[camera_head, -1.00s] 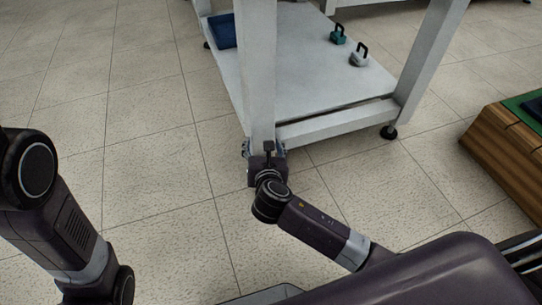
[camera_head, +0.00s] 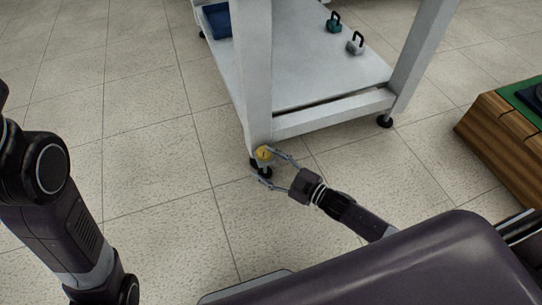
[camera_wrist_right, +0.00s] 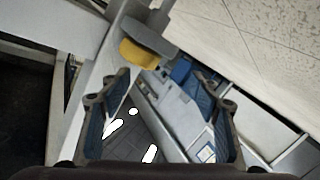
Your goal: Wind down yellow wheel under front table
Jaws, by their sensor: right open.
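The yellow wheel (camera_head: 264,153) sits at the bottom of the near leg of the white front table (camera_head: 256,90), just above its black foot. It also shows as a yellow part in the right wrist view (camera_wrist_right: 138,53), beyond the fingertips and left of centre. My right gripper (camera_head: 266,164) is open and empty, its fingers spread and pointing at the foot of that leg. One finger is close to the wheel and the other is lower, near the black foot. I cannot tell whether either finger touches. My left gripper is out of view; only my left arm shows.
The table's low shelf (camera_head: 300,75) carries a teal kettlebell (camera_head: 334,23), a grey kettlebell (camera_head: 355,45) and a blue bin (camera_head: 217,21). A wooden box with a green top (camera_head: 500,125) stands at the right. The tiled floor left of the table is clear.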

